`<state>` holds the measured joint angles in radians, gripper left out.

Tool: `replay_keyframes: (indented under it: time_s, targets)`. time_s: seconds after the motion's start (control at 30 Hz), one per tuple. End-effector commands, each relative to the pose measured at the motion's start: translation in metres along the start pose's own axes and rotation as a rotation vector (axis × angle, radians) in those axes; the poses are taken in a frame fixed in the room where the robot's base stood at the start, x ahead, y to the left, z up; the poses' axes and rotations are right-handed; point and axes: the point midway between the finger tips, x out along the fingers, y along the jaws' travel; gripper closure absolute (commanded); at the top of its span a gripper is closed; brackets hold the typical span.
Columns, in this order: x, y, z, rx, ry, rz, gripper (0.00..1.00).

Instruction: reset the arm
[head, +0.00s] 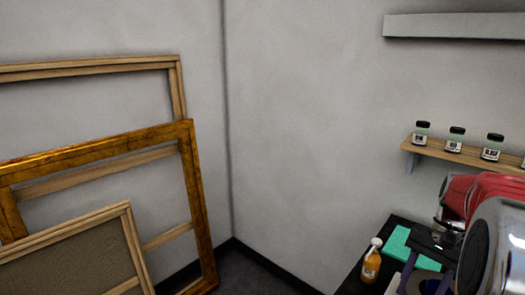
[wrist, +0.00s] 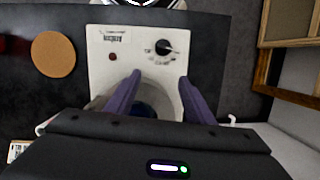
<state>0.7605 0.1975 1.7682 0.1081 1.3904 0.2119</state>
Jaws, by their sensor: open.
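My arm (head: 487,215), red and silver, comes in at the right edge of the head view, over the dark bench (head: 352,284). My gripper (head: 424,284) hangs low over that bench. In the wrist view, my gripper (wrist: 160,82) shows two purple fingers spread apart. They reach over a white device (wrist: 130,62) with a black knob (wrist: 163,47) and a small red spot. A dark blue round thing (wrist: 147,108) shows between the fingers, partly hidden by my gripper. I cannot tell whether the fingers touch it.
An amber bottle (head: 371,264) stands by a teal sheet (head: 394,247) on the bench. A wooden shelf (head: 470,155) holds several jars; a grey shelf (head: 455,26) is above. Frames, one gilt (head: 204,215), lean at left. A cork disc (wrist: 53,53) lies beside the device.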

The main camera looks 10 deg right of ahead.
Motion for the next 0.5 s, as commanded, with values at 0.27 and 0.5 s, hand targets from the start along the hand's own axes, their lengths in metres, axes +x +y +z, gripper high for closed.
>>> replay_keyframes:
  time_s: [0.27, 0.5]
  targets:
    - [0.009, -0.023, 0.038, -0.172, 0.13, 0.02, 0.52]
    - [0.015, -0.045, 0.081, -0.348, 0.251, 0.032, 0.52]
